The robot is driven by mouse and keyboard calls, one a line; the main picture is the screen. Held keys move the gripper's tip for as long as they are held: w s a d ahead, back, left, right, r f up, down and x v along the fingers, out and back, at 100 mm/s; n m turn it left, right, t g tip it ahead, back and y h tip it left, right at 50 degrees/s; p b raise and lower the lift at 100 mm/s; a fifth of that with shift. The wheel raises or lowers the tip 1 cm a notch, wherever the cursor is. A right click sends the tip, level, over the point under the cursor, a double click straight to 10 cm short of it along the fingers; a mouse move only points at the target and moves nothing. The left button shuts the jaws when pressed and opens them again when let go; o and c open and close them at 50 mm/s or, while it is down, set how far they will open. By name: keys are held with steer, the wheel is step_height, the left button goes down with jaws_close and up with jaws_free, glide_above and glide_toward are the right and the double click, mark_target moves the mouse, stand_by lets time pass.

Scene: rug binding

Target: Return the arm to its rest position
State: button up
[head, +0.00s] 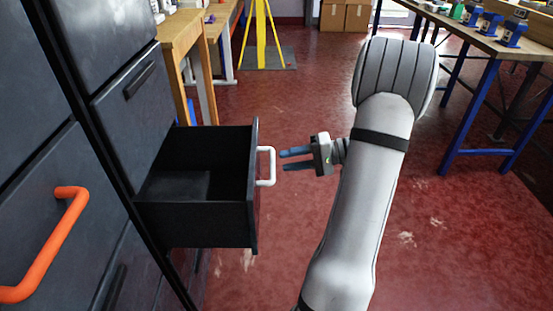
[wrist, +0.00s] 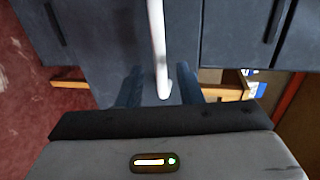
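My gripper (head: 297,160) is in the middle of the head view, pointing left at the white handle (head: 267,166) of an open black drawer (head: 195,224). Its two blue-grey fingers are apart, with a gap between them and nothing held. In the head view the fingertips are just right of the handle and do not appear to touch it. In the wrist view the handle (wrist: 157,45) runs down between the two fingers (wrist: 158,88). My grey arm rises from the bottom of the head view and bends at the top right. The drawer looks empty.
A dark cabinet (head: 125,70) fills the left, with an orange handle (head: 48,245) on a nearer front. A workbench with blue legs (head: 470,110) stands at right. A wooden table (head: 180,28) and a yellow stand (head: 261,35) are behind. Red floor around my arm is open.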

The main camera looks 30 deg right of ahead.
steer(key=shift+v, duration=1.15)
steer(key=a+r+g+p, duration=0.1)
steer(key=a+r+p, duration=0.1)
steer(key=a+r+n+g+p, duration=0.1)
steer(key=a+r+p, duration=0.1)
steer(key=a+r, duration=0.1)
steer(key=s+a+r+g+h+p, duration=0.1)
steer(key=a+r+g+p, duration=0.1)
steer(key=a+r+p, duration=0.1)
steer(key=shift+a, duration=0.15)
steer(key=s+a+r+n+h+p, duration=0.1)
steer(key=s+a+r+h+p, duration=0.3)
steer(key=r+p, duration=0.3)
steer(key=s+a+r+n+h+p, duration=0.2)
steer(key=s+a+r+h+p, duration=0.2)
steer(key=r+p, duration=0.4)
steer(key=s+a+r+n+g+h+p, duration=0.1)
steer(key=s+a+r+h+p, duration=0.3)
steer(key=r+p, duration=0.3)
step_height(320, 180, up, 4)
steer(key=shift+a+n+h+p, duration=0.3)
steer(key=shift+a+n+p, duration=0.1)
steer(key=shift+a, duration=0.45)
steer(key=shift+a, duration=0.1)
